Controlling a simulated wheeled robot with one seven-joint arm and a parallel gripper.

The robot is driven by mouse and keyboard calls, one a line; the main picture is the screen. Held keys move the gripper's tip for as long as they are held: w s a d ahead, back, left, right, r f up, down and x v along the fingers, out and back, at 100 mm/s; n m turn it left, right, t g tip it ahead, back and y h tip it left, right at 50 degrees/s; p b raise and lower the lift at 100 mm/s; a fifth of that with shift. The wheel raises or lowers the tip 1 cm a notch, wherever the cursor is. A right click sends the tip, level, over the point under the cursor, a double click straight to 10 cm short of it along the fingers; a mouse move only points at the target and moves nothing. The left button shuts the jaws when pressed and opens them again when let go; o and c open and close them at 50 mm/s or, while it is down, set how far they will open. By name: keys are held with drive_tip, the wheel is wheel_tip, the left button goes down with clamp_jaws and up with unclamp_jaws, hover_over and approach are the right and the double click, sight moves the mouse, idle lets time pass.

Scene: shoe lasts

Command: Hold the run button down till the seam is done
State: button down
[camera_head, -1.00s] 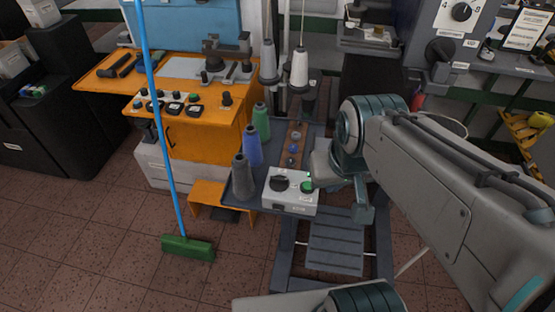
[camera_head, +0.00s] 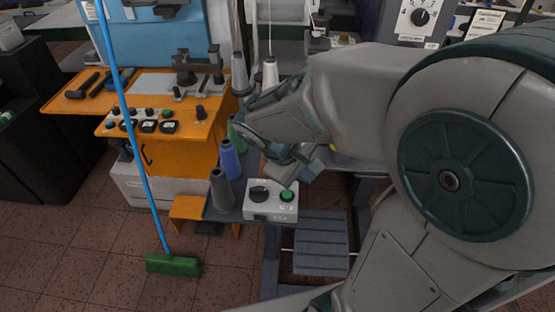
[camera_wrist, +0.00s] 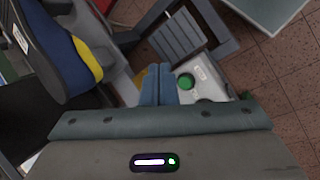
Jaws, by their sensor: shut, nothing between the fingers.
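The green run button (camera_head: 288,196) sits on top of a pale grey control box (camera_head: 271,209), right of a black knob (camera_head: 259,194). The button also shows uncovered in the wrist view (camera_wrist: 186,82). My gripper (camera_head: 309,171) is just behind and right of the box in the head view. In the wrist view its blue-grey fingers (camera_wrist: 158,66) are together, with nothing between them, and lie left of the button. The fingertips look apart from the button; their height over it is hard to judge. No seam is visible.
Thread cones, one blue (camera_head: 230,159) and one dark grey (camera_head: 221,189), stand left of the box. A slatted grey treadle (camera_head: 321,243) is below right. A blue-handled broom (camera_head: 172,264) stands at the left by an orange bench (camera_head: 185,147). Floor in front is clear.

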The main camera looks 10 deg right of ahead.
sight(283, 195)
drive_tip(key=w+a+f+n+t+h, duration=0.1)
drive_tip(key=w+a+f+n+h, duration=0.2)
drive_tip(key=w+n, duration=0.2)
drive_tip(key=shift+w+f+n+t+p, duration=0.2)
drive_tip(key=shift+w+n+t+p, duration=0.2)
drive_tip(key=shift+w, duration=0.6)
drive_tip(key=shift+f, duration=0.15)
wheel_tip(283, 195, down, 9)
drive_tip(key=b, duration=0.7)
drive_tip(key=shift+r, duration=0.2)
drive_tip(key=shift+f, duration=0.1)
idle(0.8)
drive_tip(key=shift+f+b, duration=0.3)
drive_tip(key=shift+b, duration=0.3)
